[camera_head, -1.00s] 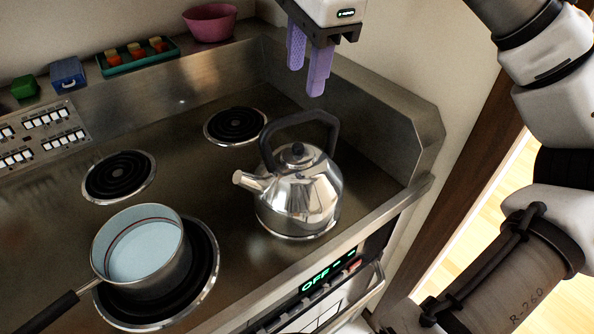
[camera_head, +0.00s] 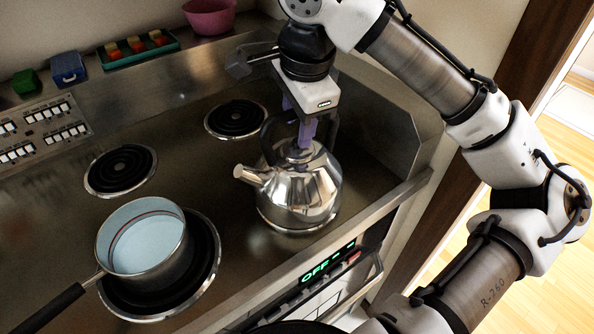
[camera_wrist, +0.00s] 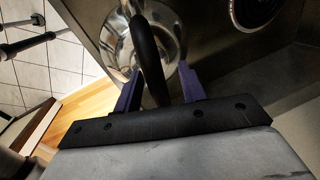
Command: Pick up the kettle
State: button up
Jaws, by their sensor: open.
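The kettle (camera_head: 300,192) is shiny metal with a spout to the left and a black arched handle (camera_head: 270,135). It stands upright on the right part of the hob. My gripper (camera_head: 306,136) is directly above the kettle, with its purple fingers down at the handle. In the wrist view the black handle (camera_wrist: 147,55) passes between the two open fingers of my gripper (camera_wrist: 160,85), and the kettle's round body (camera_wrist: 115,35) is beyond it. The handle's top is partly hidden by my gripper in the head view.
A saucepan (camera_head: 146,240) of pale blue liquid stands on the front left coil, handle toward the lower left. Bare coils (camera_head: 120,171) and (camera_head: 236,119) lie behind. A pink bowl (camera_head: 209,14), a teal tray (camera_head: 138,47) and small boxes sit on the back ledge. A raised metal side wall (camera_head: 395,135) is at right.

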grip_shut()
jog(key=shift+r, duration=0.1)
dwell(0.4)
